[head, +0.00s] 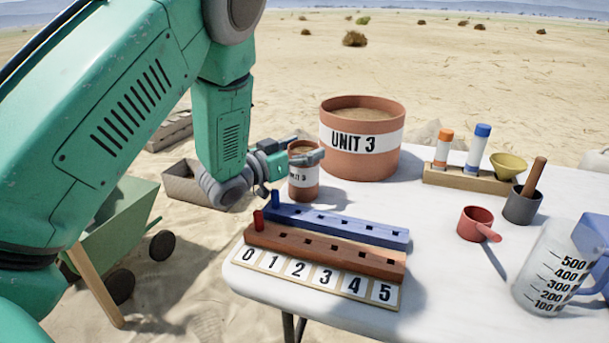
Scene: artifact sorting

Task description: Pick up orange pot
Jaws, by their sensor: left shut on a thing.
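A small orange-brown pot (303,190) with a white "UNIT 3" style label stands upright near the left edge of the white table. My left gripper (305,157) is shut on its upper part, with fingers around the rim. I cannot tell whether its base touches the table. A large orange pot (361,164) labelled "UNIT 3", filled with sandy material, stands just behind and to the right of it. My right gripper is not in view.
A blue peg rail (340,226) and a brown one (325,252) lie in front, beside a number strip (312,279). A tube rack (470,180), red scoop (476,223), mortar (521,206) and measuring jug (545,275) stand on the right. The table (425,235) is clear between.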

